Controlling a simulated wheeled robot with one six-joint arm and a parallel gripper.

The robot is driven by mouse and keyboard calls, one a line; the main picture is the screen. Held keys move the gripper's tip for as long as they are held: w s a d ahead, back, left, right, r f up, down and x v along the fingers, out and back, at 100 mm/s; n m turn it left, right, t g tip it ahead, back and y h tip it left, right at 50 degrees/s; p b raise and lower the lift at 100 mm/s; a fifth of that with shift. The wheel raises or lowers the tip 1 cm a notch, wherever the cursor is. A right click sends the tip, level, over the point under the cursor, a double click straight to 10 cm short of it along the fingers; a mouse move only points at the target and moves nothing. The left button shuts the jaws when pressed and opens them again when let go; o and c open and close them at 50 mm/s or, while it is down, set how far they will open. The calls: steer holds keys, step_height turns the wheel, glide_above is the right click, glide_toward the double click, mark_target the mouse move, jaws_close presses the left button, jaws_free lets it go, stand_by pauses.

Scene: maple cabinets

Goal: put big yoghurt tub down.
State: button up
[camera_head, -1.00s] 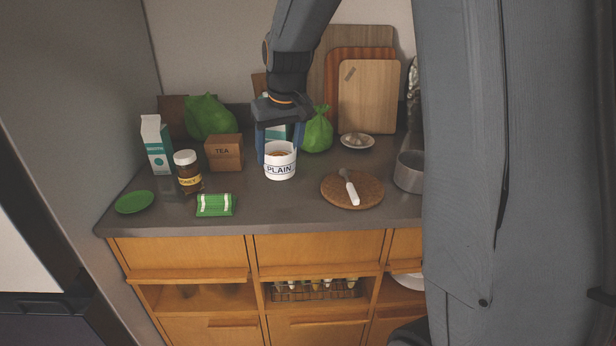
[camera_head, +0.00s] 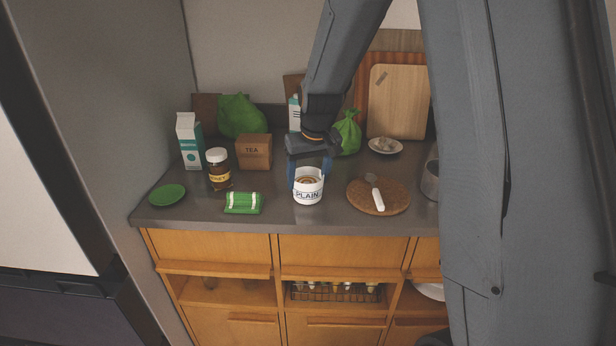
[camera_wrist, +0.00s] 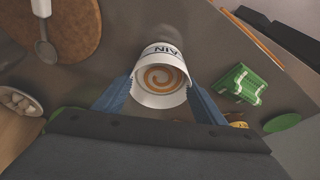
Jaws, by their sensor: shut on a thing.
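The big yoghurt tub (camera_head: 308,192) is white with the word PLAIN on its side. It stands near the counter's front edge, between the green cloth and the round cork board. In the wrist view the tub (camera_wrist: 163,50) shows a tan swirl on top. My gripper (camera_head: 309,178) reaches down from above, its blue fingers shut on the tub's two sides. In the wrist view the fingers (camera_wrist: 160,100) flank the tub. The tub looks upright and at counter level; I cannot tell whether its base touches the counter (camera_head: 285,216).
A folded green cloth (camera_head: 243,203), honey jar (camera_head: 219,170), tea box (camera_head: 254,152), milk carton (camera_head: 189,142) and green plate (camera_head: 167,194) are to the left. The cork board (camera_head: 360,200) with a white-handled spoon (camera_head: 376,194), and a metal pot (camera_head: 430,180), are to the right. Bare counter lies before the tub.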

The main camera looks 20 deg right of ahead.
steer(key=o, duration=1.2)
steer(key=shift+f, duration=0.15)
steer(key=shift+o, duration=0.2)
steer(key=shift+r, duration=0.3)
steer(key=b+v, duration=0.2)
steer(key=v, duration=1)
steer(key=s+f+g, duration=0.1)
steer(key=s+f, duration=0.7)
steer(key=s, duration=0.2)
steer(key=s+f+m+g, duration=0.1)
steer(key=s+f, duration=0.7)
steer(key=s, duration=0.3)
steer(key=shift+s+g, duration=0.3)
steer(key=shift+a, duration=0.1)
